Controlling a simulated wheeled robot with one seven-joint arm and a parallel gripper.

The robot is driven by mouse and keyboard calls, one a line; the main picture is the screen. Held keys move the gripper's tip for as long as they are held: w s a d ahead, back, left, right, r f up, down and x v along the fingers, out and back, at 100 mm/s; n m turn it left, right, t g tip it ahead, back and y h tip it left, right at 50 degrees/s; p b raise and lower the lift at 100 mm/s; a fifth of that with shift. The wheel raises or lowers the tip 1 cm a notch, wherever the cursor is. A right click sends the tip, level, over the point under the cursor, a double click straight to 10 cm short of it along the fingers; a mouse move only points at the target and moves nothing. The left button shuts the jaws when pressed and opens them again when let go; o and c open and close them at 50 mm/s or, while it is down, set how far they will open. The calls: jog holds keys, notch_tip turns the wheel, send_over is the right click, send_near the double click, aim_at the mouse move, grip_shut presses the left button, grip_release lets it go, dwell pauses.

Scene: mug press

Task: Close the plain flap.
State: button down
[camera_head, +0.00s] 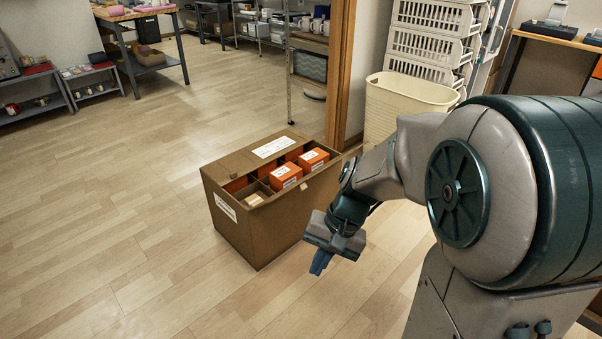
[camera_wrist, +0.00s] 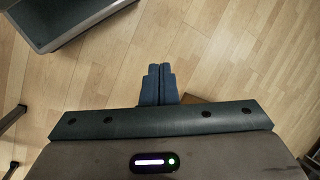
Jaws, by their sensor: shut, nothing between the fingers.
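A brown cardboard box (camera_head: 236,232) stands on the floor in the middle of the head view, its top partly open. A flap with a white label (camera_head: 272,147) lies over the back part of the top. A plain brown surface (camera_head: 285,226) faces my gripper along the near right side; I cannot tell if it is the plain flap hanging down or the box wall. My gripper (camera_head: 319,266) is shut and empty, pointing down just right of this side. In the wrist view its blue fingers (camera_wrist: 158,84) are together, with a small brown corner (camera_wrist: 195,98) showing beside them.
Orange cartons (camera_head: 285,174) stand inside the box. A cream bin (camera_head: 405,105) and stacked white crates (camera_head: 430,42) stand behind my arm, by a wooden door post (camera_head: 341,75). The floor left of the box is clear.

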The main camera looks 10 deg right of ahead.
jog(key=w+f+m+t+y, duration=0.2)
jog(key=w+f+m+y, duration=0.25)
jog(key=w, duration=0.45)
jog(key=w+f+m+t+y, duration=0.1)
jog(key=w+f+m+y, duration=0.3)
jog(key=w+m, duration=0.3)
jog(key=w+d+f+m+t+h, duration=0.2)
jog(key=w+d+f+m+t, duration=1)
jog(key=w+d+m+t, duration=0.15)
jog(key=r+b+x, duration=0.2)
jog(key=b+x, duration=0.1)
jog(key=x, duration=1)
jog(key=shift+s+a+g, duration=0.15)
jog(key=shift+s+g, duration=0.05)
jog(key=shift+g, duration=0.25)
